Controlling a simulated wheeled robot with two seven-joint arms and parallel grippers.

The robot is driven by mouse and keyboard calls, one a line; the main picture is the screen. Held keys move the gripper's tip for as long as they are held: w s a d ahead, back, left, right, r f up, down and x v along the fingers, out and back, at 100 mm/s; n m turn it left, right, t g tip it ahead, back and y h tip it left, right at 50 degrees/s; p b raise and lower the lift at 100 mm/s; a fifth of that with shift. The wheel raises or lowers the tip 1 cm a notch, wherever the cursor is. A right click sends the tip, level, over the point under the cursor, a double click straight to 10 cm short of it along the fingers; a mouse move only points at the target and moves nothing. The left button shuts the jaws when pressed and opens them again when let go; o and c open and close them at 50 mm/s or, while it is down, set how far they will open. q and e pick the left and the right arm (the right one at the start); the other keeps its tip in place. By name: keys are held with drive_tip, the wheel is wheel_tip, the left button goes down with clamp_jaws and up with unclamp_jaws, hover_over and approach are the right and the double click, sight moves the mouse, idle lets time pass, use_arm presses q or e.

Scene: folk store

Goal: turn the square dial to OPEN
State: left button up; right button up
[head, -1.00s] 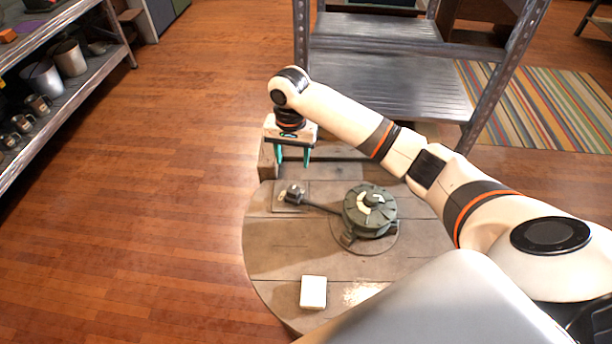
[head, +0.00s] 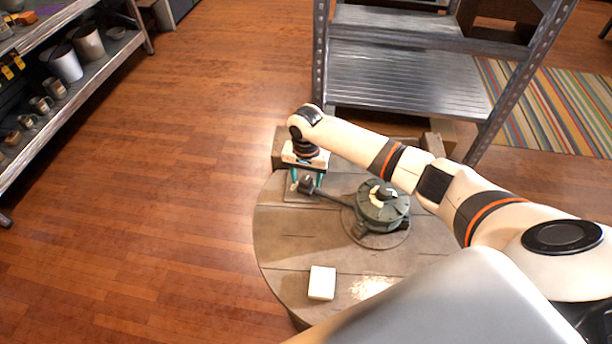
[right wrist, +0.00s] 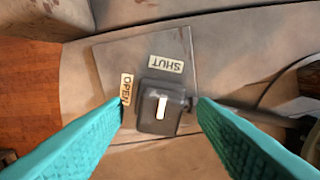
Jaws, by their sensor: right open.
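The square dial (right wrist: 160,108) is a dark block with a white pointer line, on a grey plate (right wrist: 110,60). In the right wrist view a SHUT label (right wrist: 166,64) sits above the dial and an OPEN label (right wrist: 127,88) to its left. The pointer line lies nearly upright in that view, its upper end towards SHUT. In the head view the dial (head: 306,185) stands on the round wooden table (head: 285,240). My right gripper (head: 308,186) is open and points down at the dial. Its teal fingers (right wrist: 160,112) are on either side of it; contact is unclear.
A round green-grey device (head: 382,208) stands right of the dial, joined to it by a dark rod. A white block (head: 322,282) lies near the table's front edge. A metal rack (head: 410,80) stands behind, and shelves (head: 75,95) with cups stand at the left.

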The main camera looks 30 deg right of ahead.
drive_tip(key=shift+c, duration=0.3)
drive_tip(key=c, duration=0.9)
